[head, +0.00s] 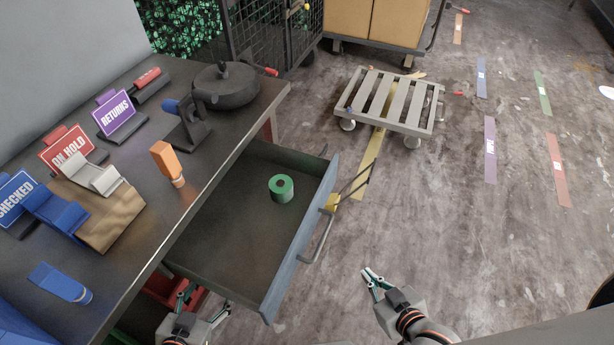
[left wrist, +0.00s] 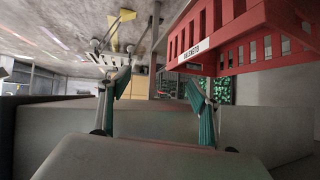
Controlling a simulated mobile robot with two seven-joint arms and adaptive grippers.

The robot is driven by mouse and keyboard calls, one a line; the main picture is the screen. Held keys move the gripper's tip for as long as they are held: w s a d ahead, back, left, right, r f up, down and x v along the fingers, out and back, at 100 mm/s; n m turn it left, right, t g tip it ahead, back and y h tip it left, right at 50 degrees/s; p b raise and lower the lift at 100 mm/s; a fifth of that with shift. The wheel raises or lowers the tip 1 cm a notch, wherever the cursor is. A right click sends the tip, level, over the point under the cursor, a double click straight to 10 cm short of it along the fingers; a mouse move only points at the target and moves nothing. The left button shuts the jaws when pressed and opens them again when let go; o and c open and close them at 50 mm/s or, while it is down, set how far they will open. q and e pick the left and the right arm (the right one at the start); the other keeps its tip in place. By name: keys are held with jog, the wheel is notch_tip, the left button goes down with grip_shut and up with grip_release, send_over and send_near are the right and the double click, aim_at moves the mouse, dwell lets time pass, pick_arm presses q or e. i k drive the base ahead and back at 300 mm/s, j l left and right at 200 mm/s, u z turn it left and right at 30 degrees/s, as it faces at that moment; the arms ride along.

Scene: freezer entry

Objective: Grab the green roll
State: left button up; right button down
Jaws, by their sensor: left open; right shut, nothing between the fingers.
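The green roll (head: 281,188) stands upright in the open drawer (head: 295,262), in its far part near the front panel. It looks like a short ring with a hole in its top. My left gripper (head: 203,298) is low by the drawer's near side, outside it and well apart from the roll. Its fingers stand apart and empty in the left wrist view (left wrist: 160,100); the roll is not seen there. My right gripper (head: 373,279) is shut and empty above the floor, to the right of the drawer.
The drawer's handle (head: 318,240) juts out to the right. A red crate (head: 172,292) is below the drawer; a labelled red crate (left wrist: 240,40) is close in the left wrist view. The counter (head: 215,145) holds signs, an orange bottle (head: 167,163) and a tape dispenser.

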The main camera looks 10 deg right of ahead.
aim_at(281, 186)
jog(key=k+j+u, duration=0.1)
jog(key=k+u, duration=0.15)
jog(key=k, duration=0.8)
